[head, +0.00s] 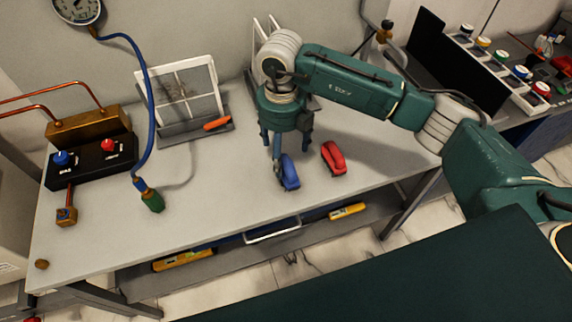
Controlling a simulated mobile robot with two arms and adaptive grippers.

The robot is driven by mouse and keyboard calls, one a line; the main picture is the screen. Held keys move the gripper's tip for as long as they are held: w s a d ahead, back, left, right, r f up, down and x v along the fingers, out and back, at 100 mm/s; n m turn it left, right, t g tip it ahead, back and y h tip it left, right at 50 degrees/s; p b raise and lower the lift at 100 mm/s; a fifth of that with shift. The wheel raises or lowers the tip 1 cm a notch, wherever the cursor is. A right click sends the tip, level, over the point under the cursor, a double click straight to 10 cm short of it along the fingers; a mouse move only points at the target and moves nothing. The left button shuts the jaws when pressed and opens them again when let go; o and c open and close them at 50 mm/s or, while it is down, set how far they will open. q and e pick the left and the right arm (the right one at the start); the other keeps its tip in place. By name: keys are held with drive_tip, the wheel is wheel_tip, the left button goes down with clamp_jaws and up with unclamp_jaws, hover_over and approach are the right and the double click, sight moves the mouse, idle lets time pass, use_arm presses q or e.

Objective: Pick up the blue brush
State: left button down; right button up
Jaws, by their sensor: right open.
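The blue brush (290,173) lies on the grey workbench (225,190), near the middle of its front half. My right gripper (277,168) points down from above, with its fingers at the brush's left side and far end. The gripper is open. I cannot tell whether a finger touches the brush. Part of the brush's far end is hidden by the gripper. My left gripper does not show in the head view.
A red brush (333,158) lies close to the right of the blue one. A tray with an orange-handled tool (217,123) stands behind left. A blue hose with a green end (153,201) and a black valve box (90,160) are at left. The bench's front left is mostly clear.

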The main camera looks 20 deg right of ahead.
sight(283, 164)
drive_tip(key=shift+f, duration=0.95)
drive_tip(key=shift+w+f+p, duration=0.15)
drive_tip(key=shift+f+p, duration=0.2)
wheel_tip(283, 164, down, 4)
drive_tip(key=shift+r+p, duration=0.2)
drive_tip(key=shift+p, duration=0.8)
drive_tip(key=shift+f, duration=0.55)
drive_tip(key=shift+w, duration=0.1)
drive_tip(key=c, duration=1.2)
drive_tip(key=shift+c, duration=1.1)
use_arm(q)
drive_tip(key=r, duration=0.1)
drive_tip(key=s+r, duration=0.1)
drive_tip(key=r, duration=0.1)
